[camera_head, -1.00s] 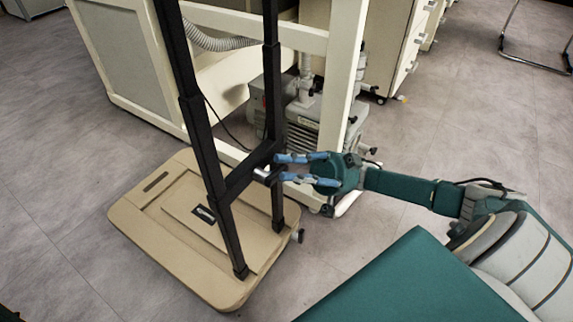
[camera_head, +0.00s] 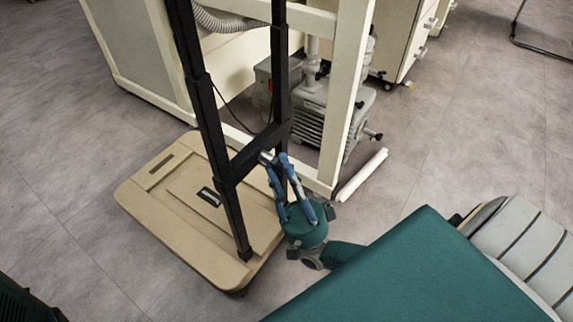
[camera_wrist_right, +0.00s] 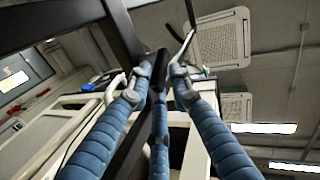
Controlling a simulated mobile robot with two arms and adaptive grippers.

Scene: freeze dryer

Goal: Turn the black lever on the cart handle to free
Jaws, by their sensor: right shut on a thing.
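The cart has a beige base (camera_head: 150,215) on the floor and an upright black frame (camera_head: 208,120) with a crossbar. A small lever fitting with a light grey end (camera_head: 266,157) sits at the crossbar. My right gripper (camera_head: 276,160) reaches it from below with blue fingers, shut on the lever. In the right wrist view, the fingers (camera_wrist_right: 160,75) close around a dark piece, the black lever (camera_wrist_right: 158,62), beside the black frame. The fingers partly hide the lever, so its exact angle is unclear. My left gripper is not in view.
A cream equipment frame (camera_head: 343,95) with a grey pump (camera_head: 318,108) stands just behind the cart. A white tube-like piece (camera_head: 362,175) lies on the floor right of it. A cabinet (camera_head: 405,40) stands further back. The floor at right is open.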

